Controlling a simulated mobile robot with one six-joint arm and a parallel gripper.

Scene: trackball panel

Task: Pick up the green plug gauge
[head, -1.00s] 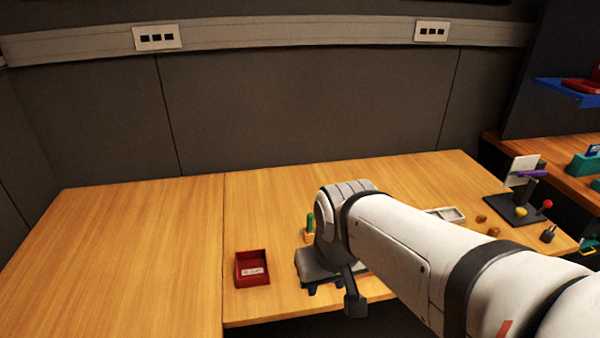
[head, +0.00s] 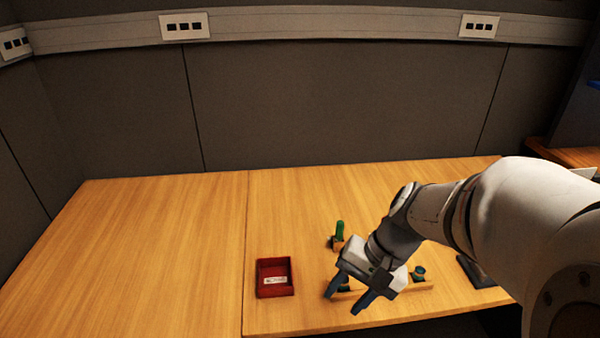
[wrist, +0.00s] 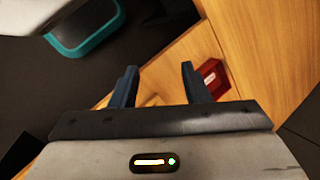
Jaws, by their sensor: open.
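A green upright cylinder (head: 340,230), which looks like the green plug gauge, stands in a small wooden block on the table, just left of my wrist in the head view. In the wrist view the open fingers (wrist: 158,75) point toward the table edge, and I cannot make out the green cylinder there.
A red tray (head: 293,280) with a white label lies left of my gripper; it also shows in the wrist view (wrist: 222,80). A wooden strip (head: 420,285) with a dark green piece (head: 418,272) is partly hidden behind my gripper. The table's left half (head: 150,260) is clear.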

